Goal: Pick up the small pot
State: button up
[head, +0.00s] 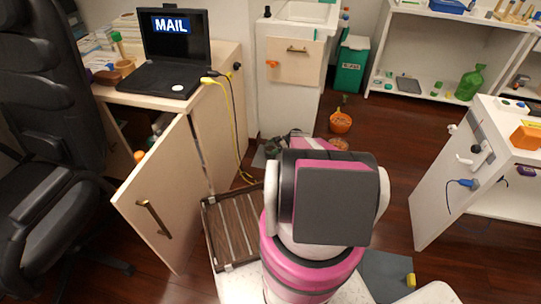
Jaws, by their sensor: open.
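A small orange pot (340,122) stands on the dark wooden floor at the back, between the white cabinet and the green bin. Something green and thin rises from it. A small brown pot or cup (124,67) also stands on the left desk, left of the laptop. I cannot tell which of the two is the small pot. My pink, white and black arm fills the middle of the view, in front of the orange pot. I cannot make out my gripper's fingers, which are hidden behind the arm.
A cupboard door (160,195) hangs open from the left desk, and a yellow cable (236,130) droops beside it. A black office chair (45,130) stands at the left. The right desk (450,165) and a green bin (351,65) flank open floor.

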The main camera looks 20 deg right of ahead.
jog(key=shift+c, duration=0.3)
jog(key=c, duration=1)
jog(key=shift+c, duration=0.4)
jog(key=shift+r, duration=0.2)
